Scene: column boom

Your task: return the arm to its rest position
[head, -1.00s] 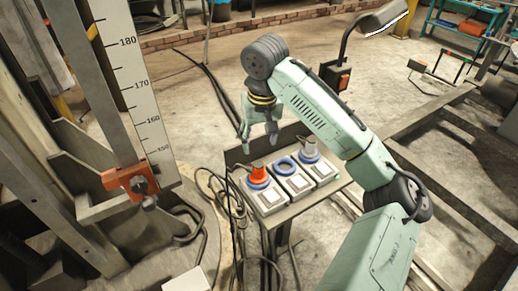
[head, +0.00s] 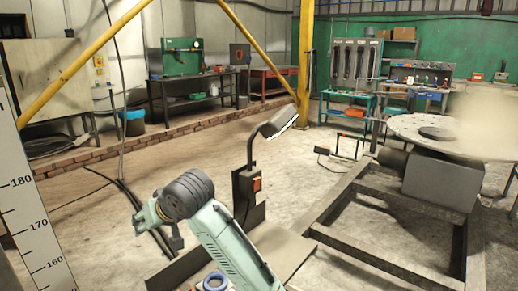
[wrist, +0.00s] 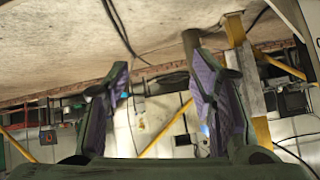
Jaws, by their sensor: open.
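My gripper (head: 156,228) hangs at the end of my pale green arm in the lower left of the head view. It is above the concrete floor, left of the bench. In the wrist view my gripper (wrist: 158,82) has its two purple-padded fingers spread apart with nothing between them. The wrist camera looks out across the room, which appears upside down. My arm's upper link runs down out of the frame, so its base end is hidden.
A blue ring (head: 214,283) lies on the bench at the bottom edge. A lamp (head: 279,122) on a bent stem stands behind my arm. A round metal table (head: 450,128) and steel floor frame (head: 400,240) are at right. The concrete floor (head: 300,160) beyond is mostly open.

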